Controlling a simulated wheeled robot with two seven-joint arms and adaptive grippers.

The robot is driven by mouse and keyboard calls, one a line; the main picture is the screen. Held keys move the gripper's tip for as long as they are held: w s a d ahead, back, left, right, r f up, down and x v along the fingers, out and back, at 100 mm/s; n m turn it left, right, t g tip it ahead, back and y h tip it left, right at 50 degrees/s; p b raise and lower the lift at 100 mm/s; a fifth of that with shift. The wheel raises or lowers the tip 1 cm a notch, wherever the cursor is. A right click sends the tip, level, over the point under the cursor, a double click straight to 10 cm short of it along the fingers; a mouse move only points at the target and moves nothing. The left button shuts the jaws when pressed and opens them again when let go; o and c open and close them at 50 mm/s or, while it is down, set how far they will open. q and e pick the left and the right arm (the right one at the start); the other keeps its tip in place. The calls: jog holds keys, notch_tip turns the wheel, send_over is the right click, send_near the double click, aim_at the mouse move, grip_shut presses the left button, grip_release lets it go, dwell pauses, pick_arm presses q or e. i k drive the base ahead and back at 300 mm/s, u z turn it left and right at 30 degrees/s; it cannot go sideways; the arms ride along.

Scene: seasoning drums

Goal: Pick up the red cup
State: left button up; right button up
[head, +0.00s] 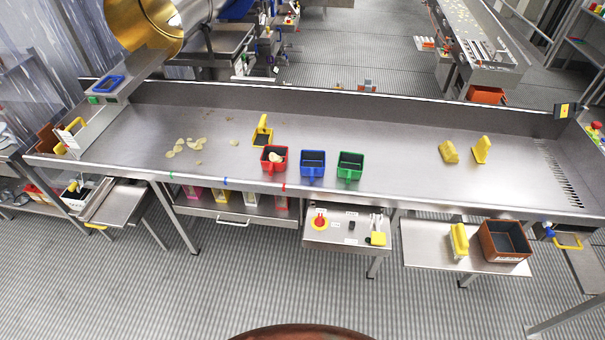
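The red cup (273,162) stands upright near the front edge of the steel table, with its handle toward the front. It holds some pale yellow chips. A blue cup (312,166) and a green cup (350,168) stand to its right in a row, and both look empty. Neither of my grippers shows in the head view.
The steel table (400,180) has a raised back wall. A yellow scoop (262,134) lies just behind the red cup. Loose chips (185,146) lie to the left. Two yellow objects (449,152) (481,150) sit at the right. The table between is clear.

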aim_at(274, 158)
jog(key=u, duration=0.55)
jog(key=i, duration=0.45)
jog(key=u, duration=0.65)
jog(key=i, duration=0.75)
jog(key=z, duration=0.75)
jog(key=i, duration=0.55)
jog(key=z, duration=0.65)
